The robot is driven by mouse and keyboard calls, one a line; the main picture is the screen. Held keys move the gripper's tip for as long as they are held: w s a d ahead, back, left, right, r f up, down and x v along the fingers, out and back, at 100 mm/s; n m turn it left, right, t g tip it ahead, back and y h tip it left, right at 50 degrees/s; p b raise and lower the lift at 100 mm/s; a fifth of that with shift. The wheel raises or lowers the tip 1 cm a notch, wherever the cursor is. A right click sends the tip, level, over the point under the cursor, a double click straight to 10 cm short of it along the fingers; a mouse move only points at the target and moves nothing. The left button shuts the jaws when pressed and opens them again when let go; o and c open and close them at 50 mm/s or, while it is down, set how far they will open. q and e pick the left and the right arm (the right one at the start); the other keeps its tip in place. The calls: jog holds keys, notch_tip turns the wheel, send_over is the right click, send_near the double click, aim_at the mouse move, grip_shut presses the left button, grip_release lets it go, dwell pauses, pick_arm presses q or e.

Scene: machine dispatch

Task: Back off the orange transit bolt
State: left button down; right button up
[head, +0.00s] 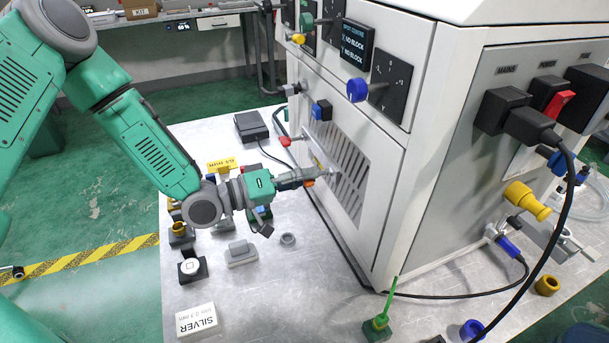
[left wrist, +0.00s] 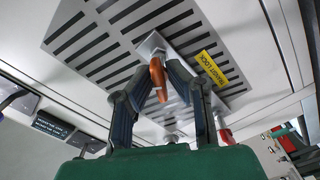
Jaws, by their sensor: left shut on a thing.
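The orange transit bolt (left wrist: 157,76) stands out from a small pale plate on the slotted vent panel of the machine, in the left wrist view. My left gripper (left wrist: 163,70) has its two dark fingers closed on the bolt, one on each side. In the head view the left gripper (head: 312,176) reaches right to the vent panel (head: 345,165) on the machine's side. Only a bit of the orange bolt (head: 308,183) shows there, beside the fingers. A yellow transit lock label (left wrist: 212,69) is on the panel next to the bolt. My right gripper is not in view.
A red-handled valve (head: 285,140) and a blue knob (head: 357,90) stick out from the machine. A black cable (head: 460,296) runs along its base.

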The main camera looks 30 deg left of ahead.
pick_arm(q)
jog(key=shift+w+r, duration=0.1)
jog(key=n, duration=0.5)
jog(key=c, duration=1.5)
grip_release()
jog(key=shift+o, duration=0.2)
jog(key=shift+a, duration=0.1)
jog(key=p+v, duration=0.1)
jog(key=v, duration=0.3)
jog(key=shift+p, duration=0.3)
